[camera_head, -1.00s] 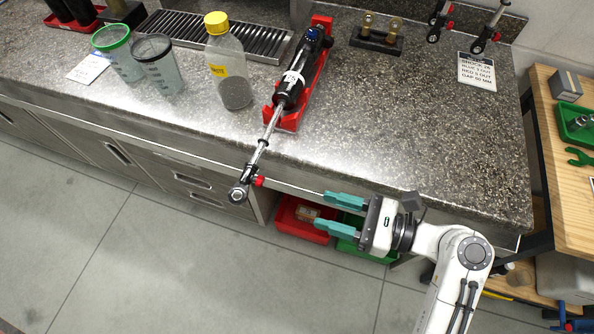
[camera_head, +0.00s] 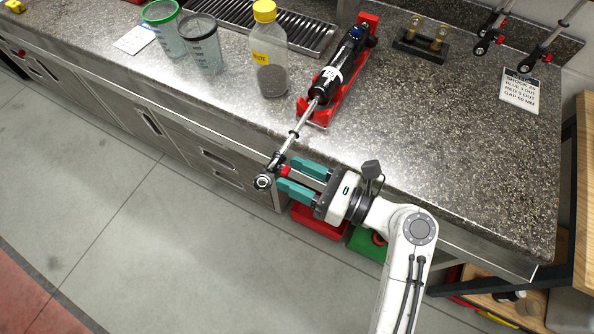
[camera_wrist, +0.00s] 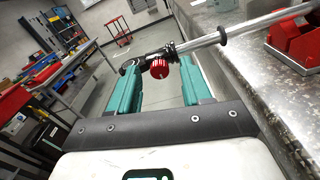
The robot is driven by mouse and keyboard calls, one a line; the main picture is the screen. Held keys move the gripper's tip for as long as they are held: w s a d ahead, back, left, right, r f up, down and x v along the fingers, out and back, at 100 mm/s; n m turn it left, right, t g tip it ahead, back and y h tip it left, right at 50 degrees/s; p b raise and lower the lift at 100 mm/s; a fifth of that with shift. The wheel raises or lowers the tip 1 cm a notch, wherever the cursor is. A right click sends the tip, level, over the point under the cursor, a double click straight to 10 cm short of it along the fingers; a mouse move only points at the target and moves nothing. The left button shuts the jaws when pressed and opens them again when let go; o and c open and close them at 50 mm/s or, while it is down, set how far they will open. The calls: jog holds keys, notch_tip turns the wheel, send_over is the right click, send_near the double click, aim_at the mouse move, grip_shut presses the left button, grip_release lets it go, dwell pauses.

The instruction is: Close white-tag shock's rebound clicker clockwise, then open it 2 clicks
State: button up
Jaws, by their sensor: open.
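The white-tag shock (camera_head: 329,79) lies in a red cradle (camera_head: 352,87) on the counter, its shaft reaching out past the front edge. The red rebound clicker (camera_head: 285,171) is near the eye end (camera_head: 264,181) of that shaft. My gripper (camera_head: 297,180) is open, its two teal fingers pointing at the clicker from the right. In the wrist view the red clicker (camera_wrist: 159,69) shows between and beyond the fingers, nearer the right one, with the shaft (camera_wrist: 245,34) running up to the right. I cannot tell whether a finger touches it.
A waste bottle (camera_head: 269,55) and two measuring cups (camera_head: 203,52) stand left of the shock. A printed card (camera_head: 520,91) lies at the right, below other hanging shocks. A red bin (camera_head: 318,221) and a green bin (camera_head: 368,243) sit beneath the counter edge.

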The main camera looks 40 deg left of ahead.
jog(key=shift+a, duration=0.15)
jog(key=shift+c, duration=0.2)
grip_shut()
jog(key=shift+n, duration=0.3)
jog(key=shift+s+n+t+y+b, duration=0.1)
jog(key=shift+n+t+y+b, duration=0.25)
jog(key=shift+n, duration=2.2)
jog(key=shift+n+t+y+b, duration=0.1)
jog(key=shift+n+t, duration=0.35)
jog(key=shift+n, duration=2.1)
